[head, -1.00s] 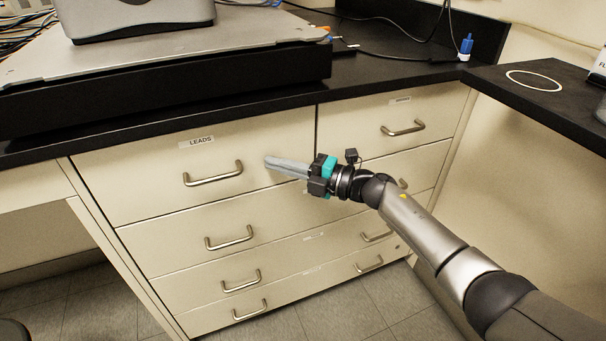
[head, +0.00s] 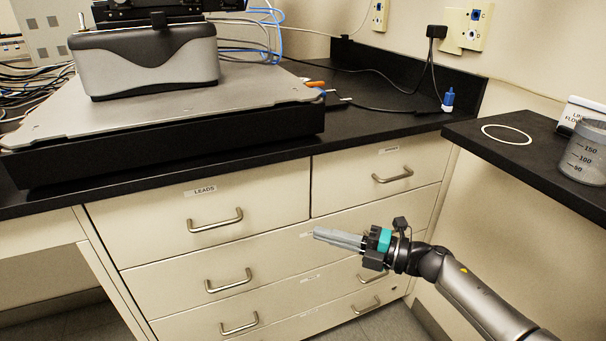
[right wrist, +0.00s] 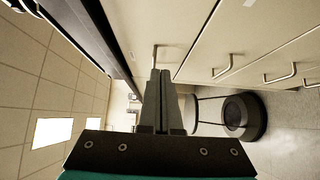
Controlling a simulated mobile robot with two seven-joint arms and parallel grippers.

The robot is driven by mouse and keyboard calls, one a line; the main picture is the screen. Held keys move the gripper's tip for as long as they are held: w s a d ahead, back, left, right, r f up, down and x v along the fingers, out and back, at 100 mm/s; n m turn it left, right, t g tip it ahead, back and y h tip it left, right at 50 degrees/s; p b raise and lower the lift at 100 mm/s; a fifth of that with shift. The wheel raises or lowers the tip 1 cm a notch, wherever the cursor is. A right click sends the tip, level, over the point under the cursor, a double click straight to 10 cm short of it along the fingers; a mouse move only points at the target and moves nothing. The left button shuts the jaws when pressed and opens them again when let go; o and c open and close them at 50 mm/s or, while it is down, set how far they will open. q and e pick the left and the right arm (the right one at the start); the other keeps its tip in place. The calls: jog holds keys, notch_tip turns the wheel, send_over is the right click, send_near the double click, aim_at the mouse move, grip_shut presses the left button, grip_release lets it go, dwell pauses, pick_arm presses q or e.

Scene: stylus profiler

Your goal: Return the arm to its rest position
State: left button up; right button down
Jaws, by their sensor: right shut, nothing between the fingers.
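My right gripper (head: 318,236) is shut and empty in the head view. It points left, in front of the cream drawer cabinet and below the counter's front edge. Its grey fingers lie together in the right wrist view (right wrist: 157,75), with a drawer handle seen just past their tips. My right arm (head: 475,295) comes in from the lower right. My left gripper is in neither view.
The drawers, including the one marked LEADS (head: 205,213), are closed and have metal handles. The black counter (head: 390,125) bears the grey instrument (head: 145,65) on its plate (head: 240,92). A side counter (head: 550,165) at right holds a clear beaker (head: 585,155).

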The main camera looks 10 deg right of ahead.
jog(key=d+f+m+t+h+p, duration=0.45)
jog(key=d+f+m+h, duration=0.2)
jog(key=f+m, duration=0.5)
jog(key=s+d+f+m+g+h+p, duration=0.2)
jog(key=s+d+f+m+h, duration=0.3)
jog(key=s+f+m+h, duration=0.6)
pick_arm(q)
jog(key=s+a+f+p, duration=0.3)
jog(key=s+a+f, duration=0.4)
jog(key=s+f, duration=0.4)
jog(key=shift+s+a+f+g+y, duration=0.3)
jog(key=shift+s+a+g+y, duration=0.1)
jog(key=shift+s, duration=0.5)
pick_arm(e)
jog(key=s+f+m+g, duration=0.1)
jog(key=s+f+g, duration=0.2)
jog(key=s, duration=0.7)
jog(key=s+f+m+g, duration=0.2)
jog(key=s+f, duration=0.4)
jog(key=s, duration=0.4)
jog(key=s+d+f+m+g+y, duration=0.1)
jog(key=s+f+g, duration=0.3)
jog(key=s, duration=0.6)
jog(key=shift+s+f+m, duration=0.25)
jog(key=shift+f+m, duration=0.5)
jog(key=shift+f, duration=0.1)
